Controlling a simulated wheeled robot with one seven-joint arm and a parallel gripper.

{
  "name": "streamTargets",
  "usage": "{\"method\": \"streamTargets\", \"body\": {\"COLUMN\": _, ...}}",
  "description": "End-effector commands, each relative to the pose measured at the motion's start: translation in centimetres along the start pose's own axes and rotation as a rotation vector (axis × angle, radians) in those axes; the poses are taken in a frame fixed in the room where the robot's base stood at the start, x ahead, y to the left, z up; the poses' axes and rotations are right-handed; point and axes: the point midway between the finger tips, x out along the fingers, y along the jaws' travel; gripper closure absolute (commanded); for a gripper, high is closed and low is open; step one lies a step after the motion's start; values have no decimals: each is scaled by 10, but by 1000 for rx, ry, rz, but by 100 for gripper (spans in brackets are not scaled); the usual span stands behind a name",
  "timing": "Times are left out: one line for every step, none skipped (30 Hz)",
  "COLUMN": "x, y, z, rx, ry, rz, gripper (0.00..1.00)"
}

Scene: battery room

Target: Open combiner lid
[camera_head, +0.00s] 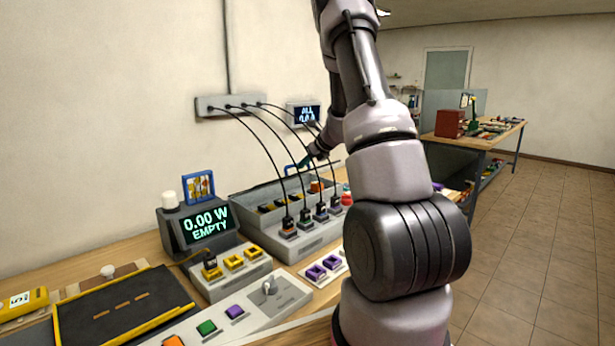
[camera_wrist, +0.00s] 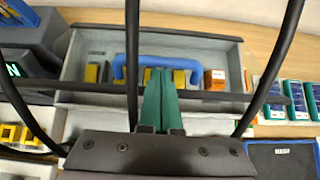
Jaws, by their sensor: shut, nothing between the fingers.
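The combiner is a long grey box (camera_head: 243,205) on the bench, partly hidden by my arm in the head view. In the wrist view its grey rim (camera_wrist: 85,45) surrounds yellow and black parts and an orange block. A blue handle (camera_head: 290,168) stands above the box; in the wrist view the blue handle (camera_wrist: 150,61) spans its middle. I cannot clearly make out the lid panel or its angle. My gripper (camera_wrist: 160,72) has its green fingers together and empty, tips overlapping the handle's lower edge in view. Whether they touch it is unclear.
Black cables (camera_head: 265,143) arch from a wall strip (camera_head: 225,106) to plugs before the box and cross the wrist view close to my gripper. A display reading 0.00 W EMPTY (camera_head: 205,221) stands to the left. Open floor (camera_head: 540,230) lies right.

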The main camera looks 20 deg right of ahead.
Motion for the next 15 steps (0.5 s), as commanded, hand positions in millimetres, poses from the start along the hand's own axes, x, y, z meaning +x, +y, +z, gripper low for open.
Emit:
{"method": "streamTargets", "body": {"x": -1, "y": 0, "z": 12, "rx": -5, "ry": -6, "rz": 0, "gripper": 100}}
{"method": "streamTargets", "body": {"x": -2, "y": 0, "z": 19, "rx": -4, "ry": -7, "rz": 0, "gripper": 100}}
{"method": "streamTargets", "body": {"x": -2, "y": 0, "z": 27, "rx": -5, "ry": -6, "rz": 0, "gripper": 100}}
{"method": "streamTargets", "body": {"x": -2, "y": 0, "z": 33, "rx": -4, "ry": -7, "rz": 0, "gripper": 100}}
{"method": "streamTargets", "body": {"x": -2, "y": 1, "z": 39, "rx": -4, "ry": -7, "rz": 0, "gripper": 100}}
{"method": "streamTargets", "body": {"x": -2, "y": 1, "z": 47, "rx": -3, "ry": -7, "rz": 1, "gripper": 100}}
{"method": "streamTargets", "body": {"x": -1, "y": 1, "z": 53, "rx": -4, "ry": -7, "rz": 1, "gripper": 100}}
{"method": "streamTargets", "body": {"x": 0, "y": 1, "z": 58, "rx": -3, "ry": -6, "rz": 1, "gripper": 100}}
{"method": "streamTargets", "body": {"x": 1, "y": 1, "z": 66, "rx": -3, "ry": -7, "rz": 1, "gripper": 100}}
{"method": "streamTargets", "body": {"x": 2, "y": 1, "z": 72, "rx": -3, "ry": -6, "rz": 1, "gripper": 100}}
{"method": "streamTargets", "body": {"x": 3, "y": 1, "z": 78, "rx": -4, "ry": -6, "rz": 1, "gripper": 100}}
{"method": "streamTargets", "body": {"x": 5, "y": 2, "z": 86, "rx": -4, "ry": -5, "rz": 1, "gripper": 100}}
{"method": "streamTargets", "body": {"x": 7, "y": 2, "z": 92, "rx": -3, "ry": -6, "rz": 1, "gripper": 100}}
{"method": "streamTargets", "body": {"x": 9, "y": 2, "z": 97, "rx": -2, "ry": -5, "rz": 1, "gripper": 100}}
{"method": "streamTargets", "body": {"x": 11, "y": 1, "z": 103, "rx": -1, "ry": -4, "rz": 1, "gripper": 100}}
